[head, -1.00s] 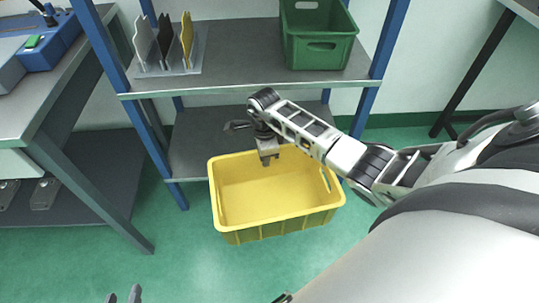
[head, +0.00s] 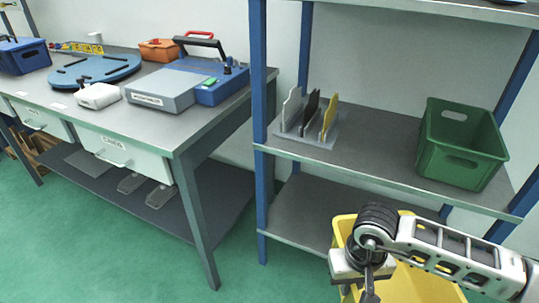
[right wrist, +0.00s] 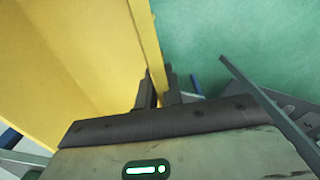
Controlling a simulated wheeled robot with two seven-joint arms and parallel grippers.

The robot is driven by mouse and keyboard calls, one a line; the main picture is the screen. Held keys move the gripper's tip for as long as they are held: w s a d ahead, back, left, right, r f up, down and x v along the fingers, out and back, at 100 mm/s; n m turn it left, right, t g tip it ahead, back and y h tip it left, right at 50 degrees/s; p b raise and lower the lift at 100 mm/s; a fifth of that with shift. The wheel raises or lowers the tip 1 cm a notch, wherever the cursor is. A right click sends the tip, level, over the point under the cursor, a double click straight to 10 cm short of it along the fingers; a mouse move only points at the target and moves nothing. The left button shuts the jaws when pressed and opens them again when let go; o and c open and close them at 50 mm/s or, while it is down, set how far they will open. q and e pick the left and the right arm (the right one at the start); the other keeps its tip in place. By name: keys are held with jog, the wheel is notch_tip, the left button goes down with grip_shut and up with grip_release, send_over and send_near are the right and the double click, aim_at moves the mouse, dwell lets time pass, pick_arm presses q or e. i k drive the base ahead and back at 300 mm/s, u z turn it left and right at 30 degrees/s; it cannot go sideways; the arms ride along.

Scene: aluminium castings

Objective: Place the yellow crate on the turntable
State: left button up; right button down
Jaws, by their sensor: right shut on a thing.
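The yellow crate (head: 412,284) is at the bottom right of the head view, in front of the shelf rack and cut off by the frame edge. My right gripper (head: 368,290) is at its rim. In the right wrist view the fingers of that gripper (right wrist: 160,97) are shut on the thin wall of the crate (right wrist: 60,55). My arm hides part of the crate. The turntable (head: 95,69) is a blue round disc on the workbench at the upper left, with nothing on top. My left gripper is out of view.
The grey workbench (head: 190,125) also bears a white box (head: 99,95), a blue-grey device (head: 190,85), an orange box (head: 158,49) and a blue crate (head: 24,57). A blue-post rack (head: 259,150) holds a green crate (head: 461,142) and upright plates. Green floor lies open in front.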

aim_at(95, 66)
jog(key=k, duration=1.25)
jog(key=u, duration=1.05)
jog(key=i, duration=1.25)
jog(key=u, duration=1.35)
jog(key=i, duration=2.25)
jog(key=z, duration=0.4)
jog(key=i, duration=1.55)
jog(key=z, duration=1.95)
jog(key=i, duration=0.7)
jog(key=z, duration=0.6)
